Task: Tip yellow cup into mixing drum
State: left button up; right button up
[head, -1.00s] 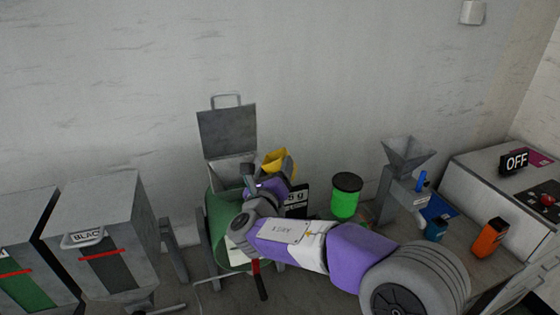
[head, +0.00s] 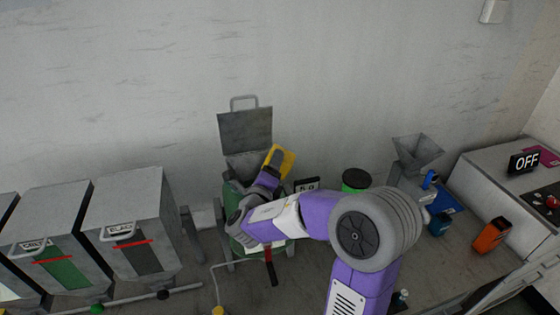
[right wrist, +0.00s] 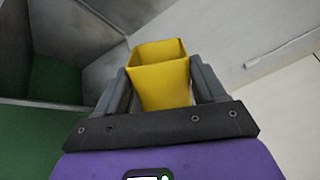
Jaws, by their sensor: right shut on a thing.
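The yellow cup (head: 283,160) is above the right side of the mixing drum in the head view, tilted. My right gripper (right wrist: 160,90) is shut on the cup, with one finger on each side of it in the right wrist view; the cup (right wrist: 160,78) shows its open rim there. The cup's contents cannot be made out. The green mixing drum (head: 232,200) has its grey hatch lid (head: 245,131) raised against the wall. Its grey opening (right wrist: 85,60) lies to the left of the cup in the right wrist view. My left gripper is not in view.
Grey bins (head: 128,215) with lettered handles stand to the left. A green canister (head: 355,180), a grey hopper (head: 417,152), a blue cup (head: 438,224) and an orange container (head: 491,235) stand to the right. A scale display (head: 306,185) is close behind my arm.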

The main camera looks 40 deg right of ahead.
jog(key=shift+w+a+r+n+p, duration=0.3)
jog(key=shift+w+a+n+p, duration=0.05)
jog(key=shift+w+n+p, duration=0.35)
jog(key=shift+w+r+n+p, duration=0.1)
jog(key=shift+n+p, duration=0.3)
jog(key=shift+p, duration=0.05)
jog(key=shift+r+n, duration=0.15)
jog(key=shift+n, duration=0.85)
jog(key=shift+w+a+r+n, duration=0.1)
jog(key=shift+w+r+n, duration=0.05)
jog(key=shift+n, duration=0.45)
jog(key=shift+w+a+r+n, duration=0.1)
jog(key=shift+w+n, duration=0.05)
jog(key=shift+n, duration=0.45)
jog(key=m+b, duration=0.1)
jog(key=f+m+b, duration=0.1)
jog(key=b, duration=0.1)
jog(key=shift+s+d, duration=0.15)
jog(key=shift+s, duration=0.2)
jog(key=shift+s+m+b, duration=0.1)
jog(key=shift+m+b, duration=0.25)
jog(key=shift+m, duration=0.25)
jog(key=shift+r, duration=0.1)
jog(key=shift+r+m, duration=0.1)
jog(key=shift+m, duration=0.2)
